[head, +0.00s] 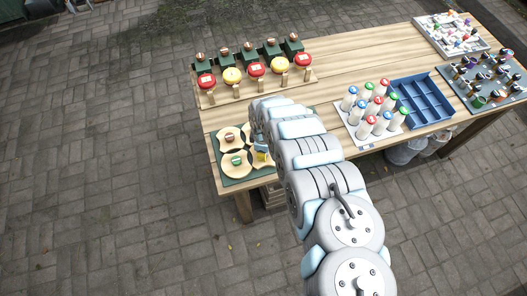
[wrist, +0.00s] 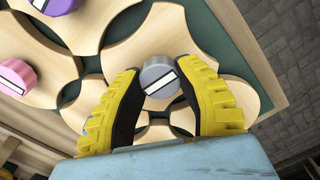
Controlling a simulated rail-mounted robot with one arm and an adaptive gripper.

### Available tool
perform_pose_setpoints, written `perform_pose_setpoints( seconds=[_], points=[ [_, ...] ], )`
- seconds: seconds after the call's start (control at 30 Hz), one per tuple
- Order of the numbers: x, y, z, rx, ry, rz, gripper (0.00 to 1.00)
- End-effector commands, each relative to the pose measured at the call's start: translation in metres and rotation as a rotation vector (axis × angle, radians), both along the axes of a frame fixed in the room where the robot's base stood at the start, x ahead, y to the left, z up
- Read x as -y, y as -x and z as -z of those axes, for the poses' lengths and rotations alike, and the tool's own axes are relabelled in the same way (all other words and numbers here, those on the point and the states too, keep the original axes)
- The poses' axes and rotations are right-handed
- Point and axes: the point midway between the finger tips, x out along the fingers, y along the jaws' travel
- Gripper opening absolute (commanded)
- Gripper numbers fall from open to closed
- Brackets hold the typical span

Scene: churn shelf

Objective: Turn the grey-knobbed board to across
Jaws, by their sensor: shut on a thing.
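The grey knob (wrist: 158,76) has a white stripe on top and sits between the two yellow fingers of my gripper (wrist: 158,92). Under the knob is a pale wooden board (wrist: 155,27) with curved edges, partly hidden by the fingers. My gripper is shut on the knob. In the head view, my gripper (head: 262,156) is at the near left of the table, over the green base, and my arm hides the grey knob there.
Neighbouring boards carry a pink knob (wrist: 16,77) and a purple knob (wrist: 57,6), close to the left. In the head view, a rack of red and yellow discs (head: 256,69) stands behind. White cylinders (head: 375,110) and a blue divided tray (head: 421,101) are to the right.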

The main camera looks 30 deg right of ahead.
Motion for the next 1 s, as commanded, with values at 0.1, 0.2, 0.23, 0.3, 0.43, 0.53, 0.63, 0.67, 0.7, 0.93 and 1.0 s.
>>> perform_pose_setpoints(
  seconds=[0.1, 0.2, 0.23, 0.3, 0.43, 0.53, 0.63, 0.67, 0.7, 0.93, 1.0],
  points=[
    [-0.0001, 0.0, 0.0015, 0.001, 0.0, -0.056, 0.0],
    [-0.0002, -0.0001, 0.0015, 0.001, 0.0, -0.091, 0.0],
    [-0.0002, 0.0001, 0.0016, 0.001, 0.0, -0.099, 0.0],
    [-0.0001, 0.0, 0.0015, 0.001, 0.0, -0.115, 0.0],
    [-0.0002, -0.0001, 0.0015, 0.001, 0.0, -0.132, 0.0],
    [-0.0002, -0.0001, 0.0014, 0.001, 0.0, -0.137, 0.0],
    [-0.0002, -0.0001, 0.0014, 0.001, 0.0, -0.137, 0.0],
    [-0.0002, -0.0001, 0.0014, 0.001, 0.0, -0.137, 0.0],
    [-0.0002, -0.0001, 0.0014, 0.001, 0.0, -0.137, 0.0],
    [-0.0002, -0.0001, 0.0011, 0.001, 0.0, -0.136, 0.61],
    [-0.0001, 0.0, 0.001, 0.001, 0.0, -0.136, 0.67]
  ],
)
